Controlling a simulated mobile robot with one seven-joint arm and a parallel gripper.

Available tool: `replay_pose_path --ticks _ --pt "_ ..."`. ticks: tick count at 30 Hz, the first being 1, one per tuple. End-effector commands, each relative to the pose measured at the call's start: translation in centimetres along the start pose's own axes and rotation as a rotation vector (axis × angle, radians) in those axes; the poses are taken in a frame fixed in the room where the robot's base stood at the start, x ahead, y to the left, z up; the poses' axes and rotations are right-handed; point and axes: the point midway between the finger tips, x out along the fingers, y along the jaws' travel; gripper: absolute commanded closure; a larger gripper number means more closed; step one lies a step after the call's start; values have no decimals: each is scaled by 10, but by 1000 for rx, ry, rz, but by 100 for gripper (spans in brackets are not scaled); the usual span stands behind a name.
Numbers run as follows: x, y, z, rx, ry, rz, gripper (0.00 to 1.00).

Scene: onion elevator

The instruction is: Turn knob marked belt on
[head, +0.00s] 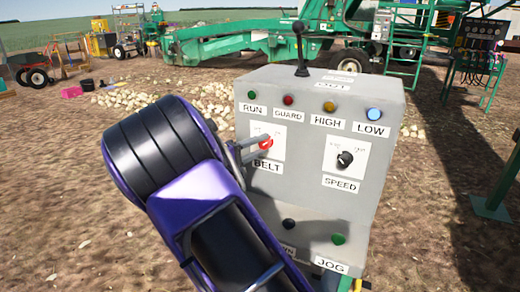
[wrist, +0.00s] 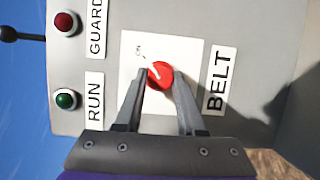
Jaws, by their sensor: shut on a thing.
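The red belt knob (head: 266,143) sits on a white plate on the front of the grey control box, above the BELT label (head: 267,166). In the wrist view the red knob (wrist: 160,75) shows between the fingertips, with a pale pointer line on it. My gripper (head: 258,146) reaches in from the left and is shut on the knob, one finger on each side. The wrist view shows my gripper (wrist: 159,77) with both fingertips against the knob's sides. The small print around the knob is too small to read fully.
The control box (head: 305,200) also carries a black SPEED knob (head: 345,159), a black lever (head: 300,50) on top, a green JOG button (head: 338,239) and a row of coloured lamps. Green machinery (head: 235,38) and piled onions (head: 130,98) stand behind. Bare soil surrounds the box.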

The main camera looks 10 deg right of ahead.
Motion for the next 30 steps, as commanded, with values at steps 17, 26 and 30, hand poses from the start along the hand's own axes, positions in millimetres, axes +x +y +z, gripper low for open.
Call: replay_pose_path --ticks 17,26,30 --pt "-1 -1 0 30 0 -14 100" --pt "0 0 0 29 0 -13 31" --pt "0 0 0 29 0 -13 31"
